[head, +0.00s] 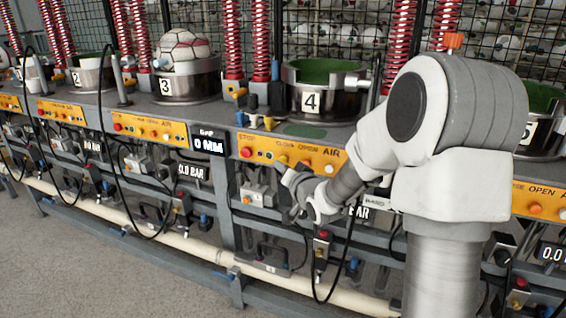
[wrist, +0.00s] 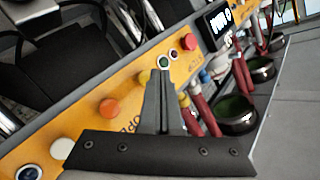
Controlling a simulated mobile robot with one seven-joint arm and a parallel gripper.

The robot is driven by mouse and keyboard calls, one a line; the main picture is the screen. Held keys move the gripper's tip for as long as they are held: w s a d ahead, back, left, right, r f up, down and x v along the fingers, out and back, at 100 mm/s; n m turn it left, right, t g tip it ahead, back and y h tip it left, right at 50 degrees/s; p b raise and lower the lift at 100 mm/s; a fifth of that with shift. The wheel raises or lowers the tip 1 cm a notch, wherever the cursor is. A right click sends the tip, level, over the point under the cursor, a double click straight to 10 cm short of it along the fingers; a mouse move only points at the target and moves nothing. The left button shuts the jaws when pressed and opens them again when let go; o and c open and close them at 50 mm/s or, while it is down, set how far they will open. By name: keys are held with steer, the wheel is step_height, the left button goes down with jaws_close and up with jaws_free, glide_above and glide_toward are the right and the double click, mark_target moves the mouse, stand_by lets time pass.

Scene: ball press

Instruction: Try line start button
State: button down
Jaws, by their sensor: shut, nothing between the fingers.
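An orange control panel (head: 318,157) runs below station 4, with a row of coloured buttons. In the wrist view the panel (wrist: 85,130) slants across, with a red button (wrist: 190,42), a small dark red one (wrist: 174,54), a green one (wrist: 164,62), a yellow one (wrist: 145,77), an orange one (wrist: 109,107) and a white one (wrist: 62,148). No label reading line start is legible. My gripper (wrist: 162,74) is shut and empty, its tips overlapping the panel just below the green button; contact cannot be told. In the head view my gripper (head: 289,172) is in front of the panel.
A "4" press pot (head: 318,97) stands behind the panel, and a ball (head: 184,50) sits in pot 3 (head: 187,83). Black hoses (head: 343,255) and a pale pipe (head: 290,283) run below. Grey floor (head: 80,262) is clear at lower left.

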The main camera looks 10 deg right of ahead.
steer(key=shift+s+a, duration=0.1)
steer(key=shift+s, duration=0.05)
steer(key=shift+s+a+b, duration=0.3)
steer(key=shift+s+a, duration=0.4)
steer(key=shift+s, duration=0.25)
steer(key=shift+s+a+b, duration=0.3)
steer(key=shift+s+a, duration=0.4)
steer(key=shift+s, duration=0.25)
